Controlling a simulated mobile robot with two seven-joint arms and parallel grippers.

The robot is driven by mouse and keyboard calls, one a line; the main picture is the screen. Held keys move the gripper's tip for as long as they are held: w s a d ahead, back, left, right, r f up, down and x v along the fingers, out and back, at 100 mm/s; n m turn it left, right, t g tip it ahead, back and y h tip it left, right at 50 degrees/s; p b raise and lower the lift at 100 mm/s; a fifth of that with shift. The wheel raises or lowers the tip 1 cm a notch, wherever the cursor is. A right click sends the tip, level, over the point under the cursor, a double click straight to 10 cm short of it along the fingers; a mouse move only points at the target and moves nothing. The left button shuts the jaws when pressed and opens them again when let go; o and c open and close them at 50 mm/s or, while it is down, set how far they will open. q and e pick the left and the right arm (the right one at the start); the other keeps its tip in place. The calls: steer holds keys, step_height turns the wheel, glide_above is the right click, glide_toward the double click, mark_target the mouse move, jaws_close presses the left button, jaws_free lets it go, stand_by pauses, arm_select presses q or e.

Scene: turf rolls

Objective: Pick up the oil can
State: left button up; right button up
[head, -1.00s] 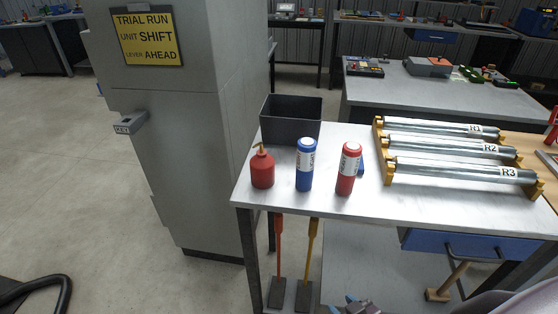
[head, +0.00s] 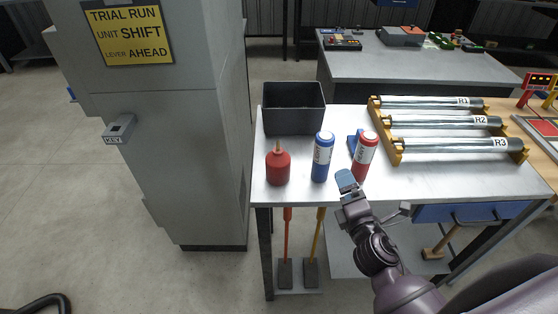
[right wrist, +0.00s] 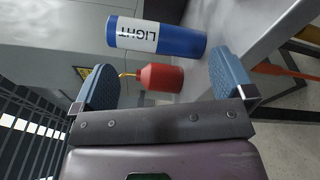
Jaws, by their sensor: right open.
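The oil can (head: 278,168) is red with a thin spout and stands upright near the left front corner of the metal table (head: 420,185). In the right wrist view the oil can (right wrist: 161,78) lies between my fingers in the picture, beyond the blue bottle (right wrist: 155,37). My right gripper (head: 347,182) is at the table's front edge, right of the oil can and apart from it. It also shows in the right wrist view (right wrist: 160,85), its blue-padded fingers wide open and empty. My left gripper is not in view.
The blue bottle (head: 322,158) and a red bottle (head: 364,157) stand right of the oil can. A dark open bin (head: 294,125) is behind it. Rollers in a yellow rack (head: 398,146) lie to the right. A grey cabinet (head: 170,150) stands left.

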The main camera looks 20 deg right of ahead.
steer(key=w+a+r+n+t+y, duration=0.2)
steer(key=w+a+r+n+y, duration=0.1)
steer(key=n, duration=0.5)
steer(key=n+g+y, duration=0.3)
steer(key=n+y, duration=0.3)
steer(key=n, duration=0.6)
glide_toward(279, 160)
steer(key=w+f, duration=0.1)
steer(key=w+d+f, duration=0.1)
steer(key=f, duration=0.1)
steer(key=shift+w+d, duration=0.15)
steer(key=shift+d, duration=0.05)
steer(key=shift+p+x, duration=0.55)
steer(key=shift+x, duration=4.85)
steer(key=shift+a, duration=0.15)
steer(key=c, duration=1.2)
